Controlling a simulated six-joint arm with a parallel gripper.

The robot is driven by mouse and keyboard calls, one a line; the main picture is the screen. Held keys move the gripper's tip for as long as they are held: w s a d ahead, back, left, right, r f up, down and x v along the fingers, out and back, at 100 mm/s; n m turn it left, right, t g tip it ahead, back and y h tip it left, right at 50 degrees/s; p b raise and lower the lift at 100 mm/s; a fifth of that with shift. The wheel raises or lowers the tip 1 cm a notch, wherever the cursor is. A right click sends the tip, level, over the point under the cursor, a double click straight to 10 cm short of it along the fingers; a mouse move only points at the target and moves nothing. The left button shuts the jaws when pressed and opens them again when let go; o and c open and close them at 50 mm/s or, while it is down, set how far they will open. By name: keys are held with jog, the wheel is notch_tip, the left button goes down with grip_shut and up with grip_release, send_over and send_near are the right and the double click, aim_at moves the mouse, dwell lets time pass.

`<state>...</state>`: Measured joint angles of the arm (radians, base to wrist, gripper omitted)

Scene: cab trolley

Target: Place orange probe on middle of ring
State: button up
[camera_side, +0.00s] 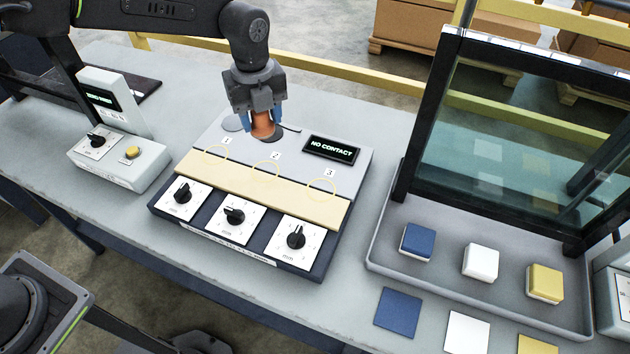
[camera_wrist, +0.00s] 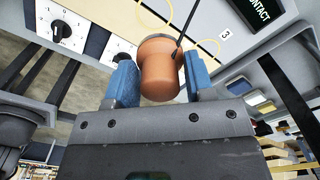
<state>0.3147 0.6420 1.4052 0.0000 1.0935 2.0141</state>
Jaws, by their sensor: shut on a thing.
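An orange probe (camera_side: 263,126) is held between the blue fingertips of my gripper (camera_side: 263,122), above the back part of the grey panel (camera_side: 345,172). In the wrist view the probe (camera_wrist: 161,72) sits between the two blue fingers of the gripper (camera_wrist: 160,80), with a dark cable at its top. Three thin yellow rings lie along the tan strip (camera_side: 200,167): ring 1 (camera_side: 206,151), the middle ring 2 (camera_side: 252,174) and ring 3 (camera_side: 308,190). The probe is behind ring 2 and apart from it. A display (camera_side: 331,148) reads "NO CONTACT".
Three black knobs, including the middle one (camera_side: 234,216), stand along the panel's front. A box with a knob and yellow button (camera_side: 132,152) is to the left. A grey tray (camera_side: 380,260) with blue, white and yellow blocks and a glass screen (camera_side: 480,130) stand to the right.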

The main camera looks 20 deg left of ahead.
send_over(321, 190)
notch_tip(321, 190, down, 7)
jog(key=shift+f, duration=2)
jog(key=shift+f, duration=0.2)
jog(key=o, duration=1.1)
jog(key=shift+c, duration=0.2)
notch_tip(321, 190, up, 12)
jog(key=shift+r, duration=0.2)
